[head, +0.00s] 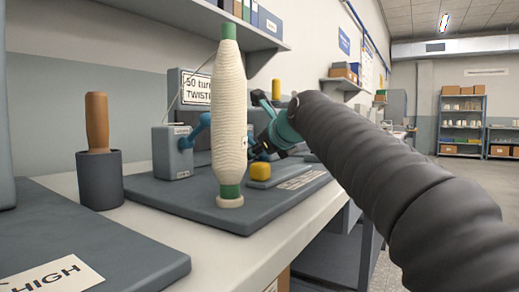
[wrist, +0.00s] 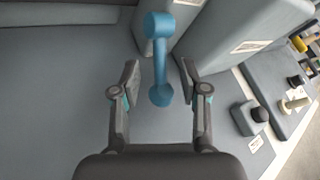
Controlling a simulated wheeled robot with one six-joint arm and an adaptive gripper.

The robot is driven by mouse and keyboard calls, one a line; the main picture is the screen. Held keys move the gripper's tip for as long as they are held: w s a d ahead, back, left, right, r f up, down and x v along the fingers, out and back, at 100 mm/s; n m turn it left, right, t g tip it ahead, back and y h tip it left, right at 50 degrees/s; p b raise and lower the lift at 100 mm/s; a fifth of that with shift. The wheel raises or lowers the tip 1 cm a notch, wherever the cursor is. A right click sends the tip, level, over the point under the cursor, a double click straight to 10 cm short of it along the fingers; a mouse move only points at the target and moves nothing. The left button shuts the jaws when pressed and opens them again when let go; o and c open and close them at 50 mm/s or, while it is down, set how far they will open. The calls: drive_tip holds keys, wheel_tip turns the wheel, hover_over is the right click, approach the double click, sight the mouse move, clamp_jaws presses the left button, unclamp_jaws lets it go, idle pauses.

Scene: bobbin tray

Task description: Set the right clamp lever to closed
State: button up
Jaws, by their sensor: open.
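In the wrist view a blue clamp lever (wrist: 160,62) with rounded ends reaches from a grey block (wrist: 146,38). My gripper (wrist: 160,76) is open, one finger on each side of the lever, with a visible gap on both sides. In the head view my gripper (head: 261,122) is behind and just right of the tall white bobbin (head: 229,110), which hides part of it. A blue lever (head: 202,126) stands on a grey clamp block (head: 173,153) left of the bobbin. I cannot tell whether this is the lever between my fingers; any other lever is hidden.
The bobbin stands upright on a dark grey tray (head: 165,195). A yellow block (head: 260,172) is close right of it. A sign (head: 198,88) stands behind. A wooden-handled tool (head: 97,122) stands in a dark cup (head: 100,180) at the left.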

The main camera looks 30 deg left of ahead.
drive_tip(key=shift+w+a, duration=0.1)
drive_tip(key=shift+a, duration=0.05)
clamp_jaws()
drive_tip(key=shift+f, duration=0.15)
